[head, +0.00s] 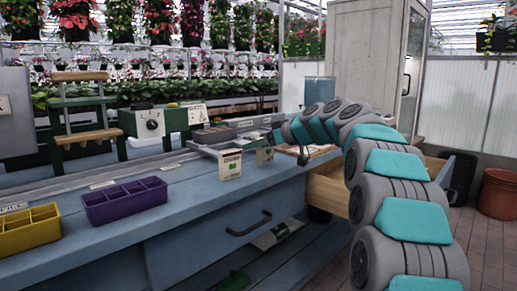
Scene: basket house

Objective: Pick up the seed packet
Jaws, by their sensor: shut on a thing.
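My arm reaches in from the lower right and bends down to the left over the blue bench (215,190). My gripper (272,142) is small and dark at its end, by the bench's right part. A small white and green seed packet (265,156) is right at the fingertips, and the gripper appears shut on it. Whether it touches the bench is hard to tell. A larger white and green packet (230,165) stands upright just left of it, in front of a grey tray. The fingers themselves are too small to see clearly.
A purple divided tray (125,201) and a yellow one (29,231) sit on the bench at left. A boxed device with a dial (151,124) stands behind. An open wooden drawer (328,190) juts out below my arm. A terracotta pot (497,194) stands on the floor at right.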

